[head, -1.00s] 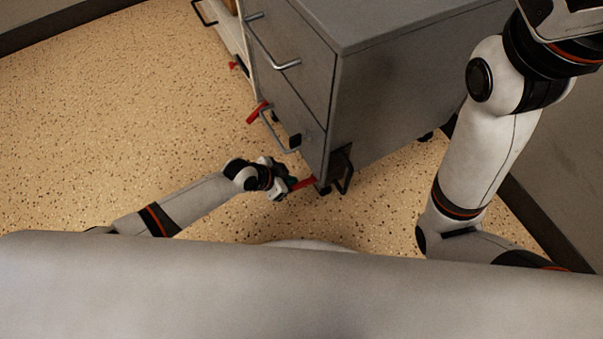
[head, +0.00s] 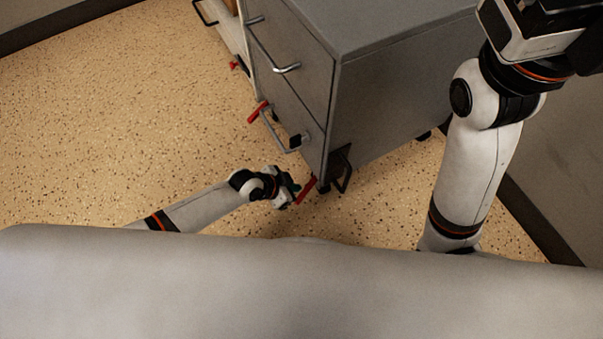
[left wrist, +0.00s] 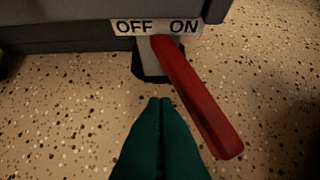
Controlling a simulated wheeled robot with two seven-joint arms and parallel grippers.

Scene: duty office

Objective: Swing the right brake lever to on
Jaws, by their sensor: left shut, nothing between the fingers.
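The right brake lever is a red bar (head: 307,190) low at the near corner of the grey cabinet. In the left wrist view the red lever (left wrist: 198,100) slants from its pivot toward the lower right, its free end on the ON side. An OFF/ON label (left wrist: 155,27) is above its pivot. My left gripper (head: 294,190) is beside the lever; its green fingers (left wrist: 160,100) are shut and empty, on the OFF side of the bar. I cannot tell whether they touch it lower down. My right gripper's fingers are out of view.
The grey drawer cabinet (head: 385,35) has bar handles (head: 287,69) and a black bracket (head: 342,170) at the near corner. Another red lever (head: 257,112) sticks out at its left. Speckled floor (head: 120,130) is open to the left. A wall is at right.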

